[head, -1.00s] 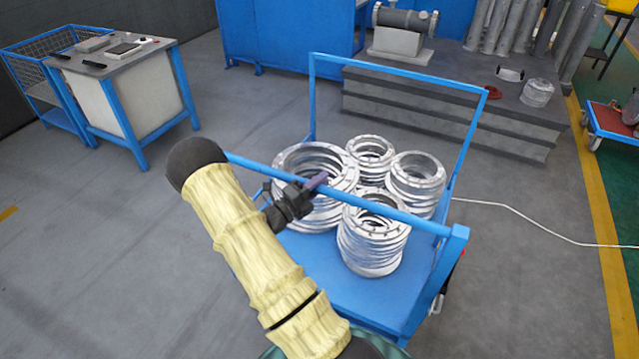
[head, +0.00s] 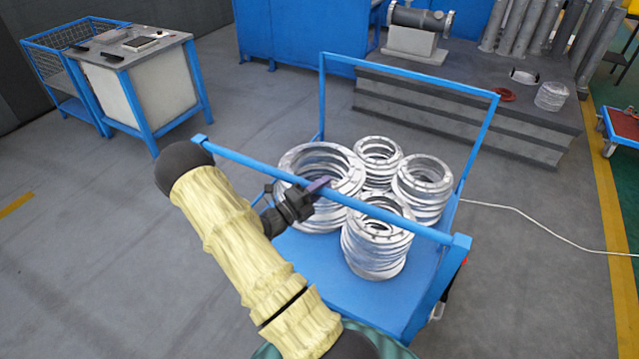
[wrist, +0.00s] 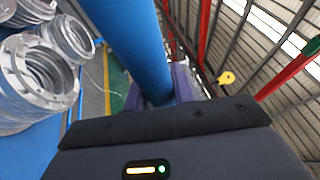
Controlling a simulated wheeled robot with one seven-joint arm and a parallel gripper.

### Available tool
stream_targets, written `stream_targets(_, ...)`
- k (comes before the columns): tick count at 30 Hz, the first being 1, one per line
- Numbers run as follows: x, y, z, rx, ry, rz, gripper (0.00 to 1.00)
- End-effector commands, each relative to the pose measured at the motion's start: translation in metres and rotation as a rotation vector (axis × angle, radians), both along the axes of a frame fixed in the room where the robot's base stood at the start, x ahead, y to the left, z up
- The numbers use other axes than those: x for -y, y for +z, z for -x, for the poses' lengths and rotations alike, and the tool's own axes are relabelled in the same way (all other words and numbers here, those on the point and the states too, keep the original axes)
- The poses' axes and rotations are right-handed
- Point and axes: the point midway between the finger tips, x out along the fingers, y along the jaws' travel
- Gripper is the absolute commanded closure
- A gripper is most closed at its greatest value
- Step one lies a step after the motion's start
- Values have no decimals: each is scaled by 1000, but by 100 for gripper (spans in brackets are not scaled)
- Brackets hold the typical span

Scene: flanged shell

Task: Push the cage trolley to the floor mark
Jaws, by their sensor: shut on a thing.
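The cage trolley (head: 309,267) is a blue flat cart with a raised frame at its far and near ends. Its near top bar (head: 390,216) runs across the head view. My gripper (head: 312,193) is shut on this bar, left of its middle. In the wrist view the blue bar (wrist: 130,45) passes between the purple fingers (wrist: 158,88). Stacks of silver flanged rings (head: 376,240) stand on the deck, and they also show at the left of the wrist view (wrist: 42,75). No floor mark can be made out for certain; a short yellow strip (head: 15,204) lies at the left edge.
A blue-framed workbench (head: 150,85) and a wire-mesh cart (head: 65,75) stand at the back left. A grey stepped platform (head: 450,110) lies beyond the trolley. A white cable (head: 545,220) crosses the floor at right, near a yellow line (head: 605,190). Floor on the left is clear.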

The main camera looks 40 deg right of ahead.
Motion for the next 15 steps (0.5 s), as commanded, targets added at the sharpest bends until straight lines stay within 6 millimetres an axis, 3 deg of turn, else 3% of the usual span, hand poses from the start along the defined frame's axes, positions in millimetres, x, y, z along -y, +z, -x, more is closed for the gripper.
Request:
stream_targets(4, 6, 3, -2, 5, 2, 7, 100)
stream_targets(5, 6, 3, -2, 5, 2, 7, 71)
stream_targets(8, 6, 3, -2, 5, 3, 7, 53)
stream_targets(15, 4, 3, -3, 5, 6, 7, 53)
